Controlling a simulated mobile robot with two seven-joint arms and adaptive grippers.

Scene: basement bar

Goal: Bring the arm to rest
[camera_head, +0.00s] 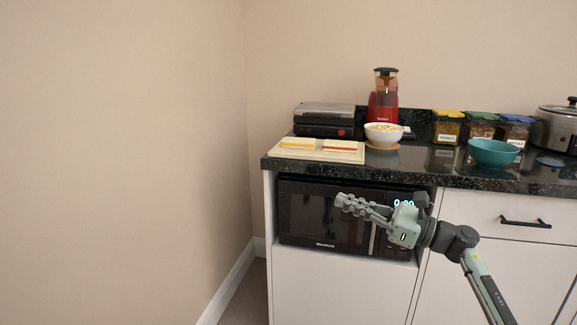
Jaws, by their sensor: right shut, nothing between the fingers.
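My right gripper (345,203) is shut and empty. It points left in front of the black microwave (315,212), which sits in an open bay under the counter. My right arm comes in from the lower right. The gripper covers part of the microwave's door and control panel, and a lit display shows just above it. My left gripper is not in view.
The dark counter (440,176) holds a cutting board (318,157) with sandwiches, a black press (325,118), a red blender (382,105), a white bowl (383,138), a teal bowl (493,156), several jars and a cooker (556,130). A drawer handle (524,222) sticks out at right.

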